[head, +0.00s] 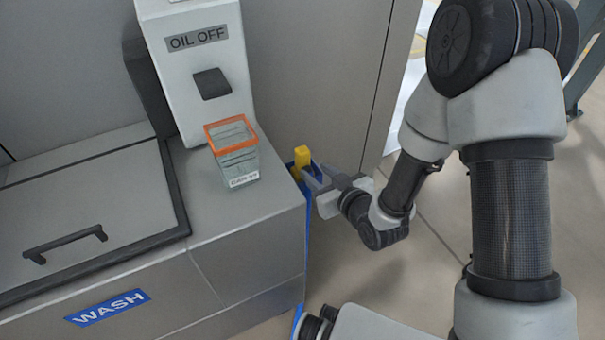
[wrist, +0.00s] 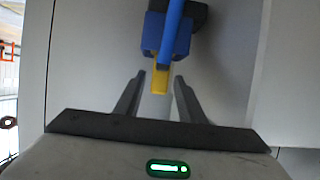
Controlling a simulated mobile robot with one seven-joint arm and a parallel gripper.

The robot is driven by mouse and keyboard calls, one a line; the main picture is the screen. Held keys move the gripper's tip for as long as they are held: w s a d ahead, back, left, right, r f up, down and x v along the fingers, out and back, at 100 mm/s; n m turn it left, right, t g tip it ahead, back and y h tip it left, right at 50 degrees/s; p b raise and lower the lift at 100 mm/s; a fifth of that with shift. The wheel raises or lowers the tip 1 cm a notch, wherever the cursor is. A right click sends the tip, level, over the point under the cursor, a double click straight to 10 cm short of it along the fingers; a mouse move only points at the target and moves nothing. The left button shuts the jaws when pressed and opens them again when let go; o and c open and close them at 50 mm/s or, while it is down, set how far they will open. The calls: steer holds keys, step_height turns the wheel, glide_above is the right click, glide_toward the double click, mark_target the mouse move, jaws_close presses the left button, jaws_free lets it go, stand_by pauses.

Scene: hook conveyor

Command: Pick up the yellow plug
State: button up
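The yellow plug (head: 302,156) stands up at the blue holder (head: 297,172) beside the right end of the wash cabinet in the head view. In the wrist view the yellow plug (wrist: 160,78) shows just beyond and between my fingertips, below the blue holder (wrist: 166,35). My gripper (head: 315,182) reaches in from the right, close to the plug. In the wrist view my gripper (wrist: 158,78) is open, with a gap between each finger and the plug. Whether the plug's lower part is seated in the holder is hidden.
A clear container with an orange rim (head: 235,152) stands on the wash cabinet (head: 245,205). A grey post marked OIL OFF (head: 200,70) rises behind it. The cabinet's lid has a dark handle (head: 65,243). Open floor (head: 400,280) lies to the right.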

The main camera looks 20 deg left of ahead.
mark_target(305, 165)
steer(key=x, duration=0.4)
steer(key=b+x, duration=0.1)
steer(key=x, duration=0.3)
steer(key=shift+a+f+b, duration=0.25)
steer(key=shift+f+b, duration=0.05)
steer(key=shift+f, duration=0.05)
steer(key=shift+r, duration=0.1)
jaws_close()
